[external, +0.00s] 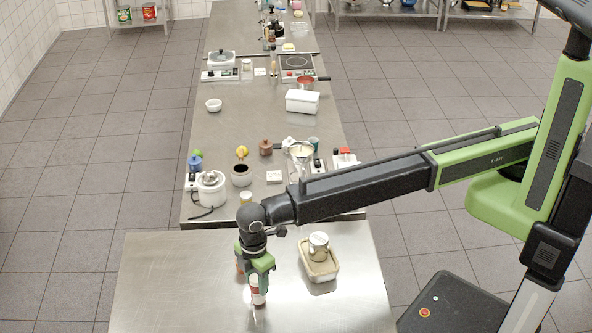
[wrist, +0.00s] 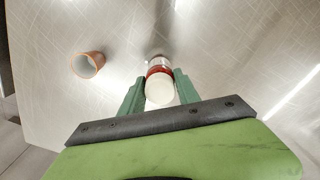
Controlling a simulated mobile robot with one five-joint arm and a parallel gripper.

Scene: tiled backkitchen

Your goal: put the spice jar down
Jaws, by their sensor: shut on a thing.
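The spice jar (wrist: 159,88) has a white lid and a red and clear body. In the wrist view it sits between the two green fingers of my gripper (wrist: 159,90), which is shut on it. In the external view my gripper (external: 257,280) points down over the near steel table (external: 180,290), and the jar (external: 258,297) shows below the fingers, upright or nearly so. Whether its base touches the table top I cannot tell.
An orange-brown cup (wrist: 88,64) stands left of the jar in the wrist view. A tub (external: 320,270) with a can (external: 318,246) in it is to the right on the same table. The table's left part is clear. A cluttered counter (external: 225,130) stretches behind.

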